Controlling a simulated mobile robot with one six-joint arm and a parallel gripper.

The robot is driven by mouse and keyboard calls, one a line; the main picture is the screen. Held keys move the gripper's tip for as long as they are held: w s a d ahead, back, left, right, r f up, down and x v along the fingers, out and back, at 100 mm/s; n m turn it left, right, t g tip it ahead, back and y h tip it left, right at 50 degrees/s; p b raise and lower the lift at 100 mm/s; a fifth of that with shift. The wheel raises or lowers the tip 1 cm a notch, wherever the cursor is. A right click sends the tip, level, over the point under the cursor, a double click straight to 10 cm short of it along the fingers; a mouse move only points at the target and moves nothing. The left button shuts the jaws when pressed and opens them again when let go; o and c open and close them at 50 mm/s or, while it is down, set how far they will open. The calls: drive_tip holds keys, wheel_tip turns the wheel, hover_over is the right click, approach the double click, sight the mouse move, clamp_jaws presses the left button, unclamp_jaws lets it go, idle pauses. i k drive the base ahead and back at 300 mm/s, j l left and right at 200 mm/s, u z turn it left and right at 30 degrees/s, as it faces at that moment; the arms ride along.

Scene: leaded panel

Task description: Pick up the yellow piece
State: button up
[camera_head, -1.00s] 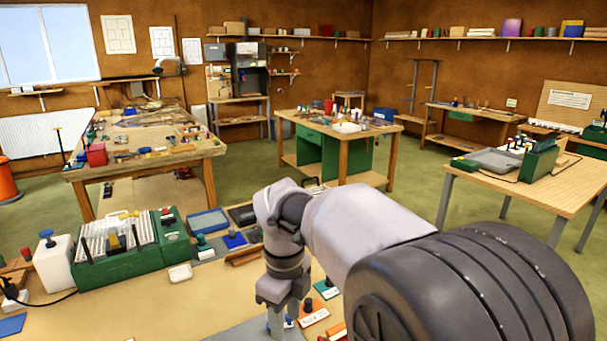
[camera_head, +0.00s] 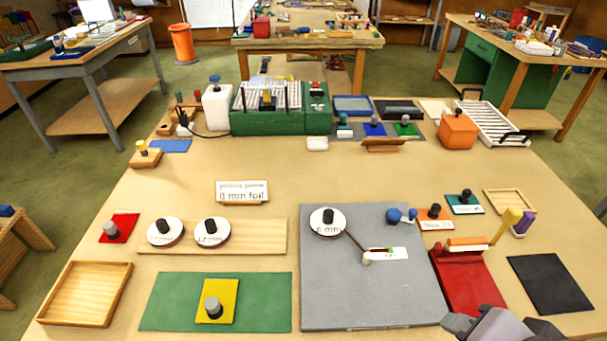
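The yellow piece (camera_head: 228,288) is a flat yellow rectangle with a grey knob standing on it.
A wooden tray (camera_head: 128,290) is left of the mat. Behind the mat, a wooden strip (camera_head: 265,237) holds two white discs with black knobs. A grey board (camera_head: 330,290) with another disc is to the right, then a red block (camera_head: 470,280). A red piece (camera_head: 128,222) lies behind the tray.

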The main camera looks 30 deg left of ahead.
sight(218, 305)
drive_tip(key=u, duration=2.15)
drive_tip(key=l+z, duration=0.1)
drive_tip(key=z, duration=0.7)
drive_tip(key=l+z, duration=0.1)
drive_tip(key=z, duration=0.35)
drive_tip(key=u, duration=1.4)
drive_tip(key=i+j+z, duration=0.1)
drive_tip(key=j, duration=0.25)
drive_tip(key=i+j, duration=0.25)
drive_tip(key=i+j+z, duration=0.15)
drive_tip(key=j, duration=0.3)
drive_tip(key=i+j+z, duration=0.1)
drive_tip(key=j, duration=0.25)
drive_tip(key=i, duration=0.1)
